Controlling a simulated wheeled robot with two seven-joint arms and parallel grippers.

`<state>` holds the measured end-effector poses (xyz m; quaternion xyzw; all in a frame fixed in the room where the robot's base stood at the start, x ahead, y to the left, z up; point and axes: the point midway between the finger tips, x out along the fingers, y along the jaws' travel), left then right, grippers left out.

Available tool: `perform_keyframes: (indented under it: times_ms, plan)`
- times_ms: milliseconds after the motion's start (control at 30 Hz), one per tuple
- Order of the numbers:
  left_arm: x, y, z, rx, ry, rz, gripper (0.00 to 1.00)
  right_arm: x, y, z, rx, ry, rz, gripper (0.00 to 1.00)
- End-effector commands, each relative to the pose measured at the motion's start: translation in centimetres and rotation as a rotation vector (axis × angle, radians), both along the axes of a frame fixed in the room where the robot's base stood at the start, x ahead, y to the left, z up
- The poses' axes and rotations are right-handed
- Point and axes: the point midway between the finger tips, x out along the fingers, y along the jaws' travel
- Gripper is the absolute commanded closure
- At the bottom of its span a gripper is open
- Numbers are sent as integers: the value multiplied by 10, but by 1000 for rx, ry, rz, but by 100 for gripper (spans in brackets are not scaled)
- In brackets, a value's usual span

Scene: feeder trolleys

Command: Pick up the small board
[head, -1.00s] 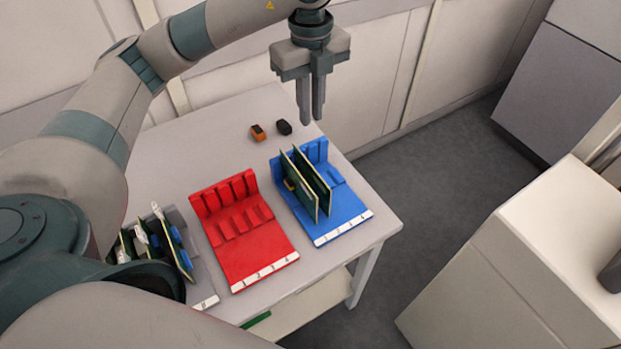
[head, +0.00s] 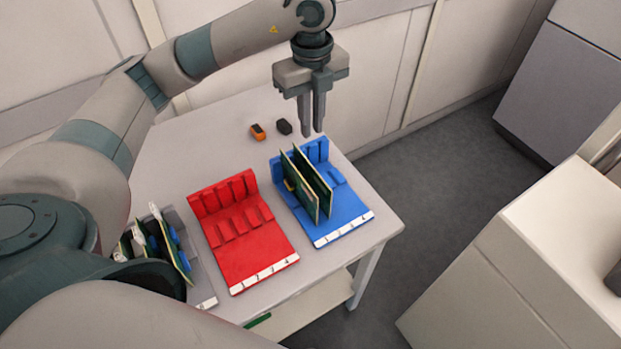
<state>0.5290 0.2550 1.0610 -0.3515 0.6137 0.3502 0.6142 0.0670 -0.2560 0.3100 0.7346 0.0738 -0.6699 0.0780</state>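Two green boards stand upright side by side in the blue rack (head: 350,219). The left one (head: 297,187) has a yellowish part on its face; the right one (head: 316,178) is close beside it. More boards (head: 172,250) stand in the grey rack (head: 204,300) at the left, partly hidden by my arm. I cannot tell which board is the small one. My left gripper (head: 312,134) points down above the back of the blue rack, with nothing between its fingers. The fingers are close together with a narrow gap. My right gripper is out of view.
A red rack (head: 249,253) with empty slots stands between the grey and blue racks on the table (head: 360,247). An orange-and-black item (head: 257,132) and a black item (head: 284,127) lie behind the racks. A pale cabinet (head: 520,260) stands at the right.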

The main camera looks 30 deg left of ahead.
Motion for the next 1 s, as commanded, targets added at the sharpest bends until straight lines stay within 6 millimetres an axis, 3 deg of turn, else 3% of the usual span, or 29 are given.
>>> perform_keyframes:
  times_ms: [500,1000]
  plan:
    - [-1,1,-83,2,3,2,88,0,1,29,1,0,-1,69]
    - [-1,1,-92,2,1,1,88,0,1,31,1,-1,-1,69]
